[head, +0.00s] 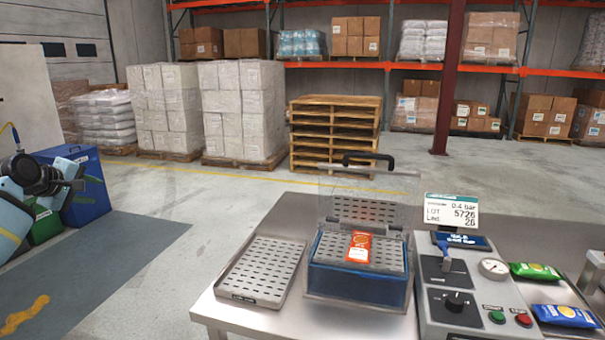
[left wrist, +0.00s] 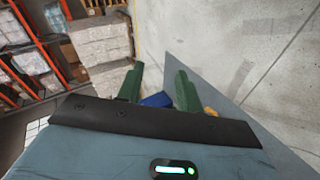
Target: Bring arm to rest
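My left arm shows at the left edge of the head view, in front of a blue bin (head: 88,190) and well away from the steel table. In the left wrist view my left gripper (left wrist: 159,72) has its two green fingers apart, with nothing between them. Beyond the fingers lie the floor and part of something blue (left wrist: 157,99). My right gripper is not in view.
On the steel table (head: 240,315) stand a blue chamber (head: 360,285) with a raised clear lid and an orange-red packet (head: 359,246), a perforated tray (head: 262,268), a control box (head: 470,300), and green (head: 535,271) and blue (head: 565,316) packets. Pallets (head: 333,135) stand behind. Floor left of the table is clear.

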